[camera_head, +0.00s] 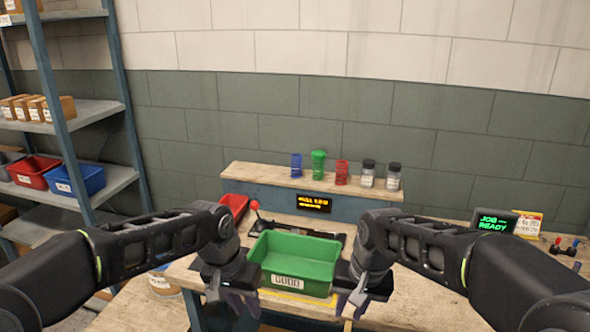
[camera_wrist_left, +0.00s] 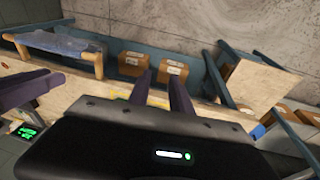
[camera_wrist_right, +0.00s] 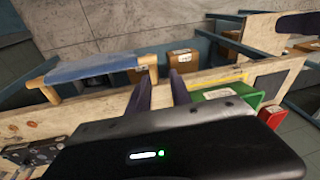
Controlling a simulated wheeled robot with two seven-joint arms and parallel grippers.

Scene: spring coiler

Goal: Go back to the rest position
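My left gripper (camera_head: 232,300) hangs in front of the bench, at the left front of the green bin. In the left wrist view its two fingers (camera_wrist_left: 161,78) stand apart with nothing between them. My right gripper (camera_head: 352,299) hangs at the right front of the bin. In the right wrist view its fingers (camera_wrist_right: 160,80) are also apart and empty. Both arms are bent and reach forward, pointing down. The green bin (camera_head: 297,262), labelled GOOD, stands on the bench; its inside looks empty. Neither gripper holds anything.
The wooden bench (camera_head: 410,308) lies close to both grippers. A red-knobbed lever (camera_head: 255,206) and a red bin (camera_head: 234,204) are behind the green bin. A raised shelf (camera_head: 250,176) holds blue, green and red springs and two jars. A JOB READY display (camera_head: 493,222) stands right.

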